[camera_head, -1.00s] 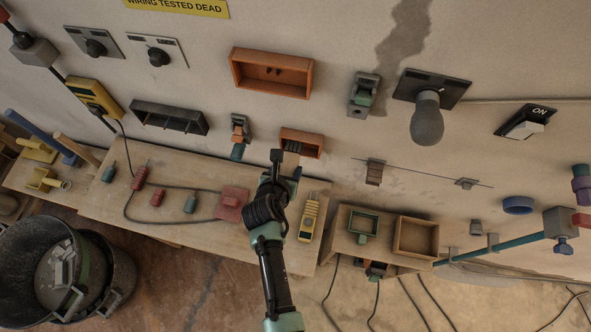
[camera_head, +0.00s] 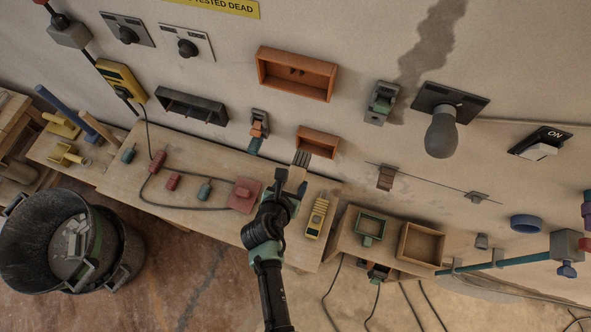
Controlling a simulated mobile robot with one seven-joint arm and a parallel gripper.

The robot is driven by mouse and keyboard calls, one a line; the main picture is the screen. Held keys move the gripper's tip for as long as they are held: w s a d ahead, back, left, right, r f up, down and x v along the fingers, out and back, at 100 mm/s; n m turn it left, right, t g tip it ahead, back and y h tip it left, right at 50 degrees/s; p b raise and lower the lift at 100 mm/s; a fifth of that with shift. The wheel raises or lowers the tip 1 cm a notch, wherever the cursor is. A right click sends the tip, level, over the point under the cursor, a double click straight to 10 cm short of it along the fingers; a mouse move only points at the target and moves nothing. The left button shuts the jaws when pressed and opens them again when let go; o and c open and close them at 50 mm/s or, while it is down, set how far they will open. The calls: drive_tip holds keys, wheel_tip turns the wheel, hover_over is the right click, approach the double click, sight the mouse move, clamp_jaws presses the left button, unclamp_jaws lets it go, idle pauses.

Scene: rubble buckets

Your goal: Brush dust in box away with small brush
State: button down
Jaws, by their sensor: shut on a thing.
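My gripper (camera_head: 289,180) is over the wooden bench, shut on a small brush (camera_head: 301,160). The brush's pale bristles point up toward the wall. A small orange open box (camera_head: 317,154) is fixed to the wall just right of and above the brush. The bristles look just outside its left end; I cannot tell whether they touch it. A larger orange box (camera_head: 296,90) is on the wall above, with small dark shapes inside. Dust in the small box is too small to make out.
The bench (camera_head: 215,225) holds a red block (camera_head: 244,195), a yellow meter (camera_head: 316,218) and a cable. A teal-and-orange wall fitting (camera_head: 257,130) is left of the brush. Black buckets (camera_head: 125,255) stand at lower left. A wooden tray (camera_head: 422,244) is at right.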

drive_tip(key=shift+s+a, duration=0.15)
drive_tip(key=shift+s, duration=0.25)
drive_tip(key=shift+s, duration=0.1)
drive_tip(key=shift+s+a, duration=0.25)
drive_tip(key=shift+s, duration=0.45)
drive_tip(key=shift+s+a, duration=0.2)
drive_tip(key=shift+s, duration=0.45)
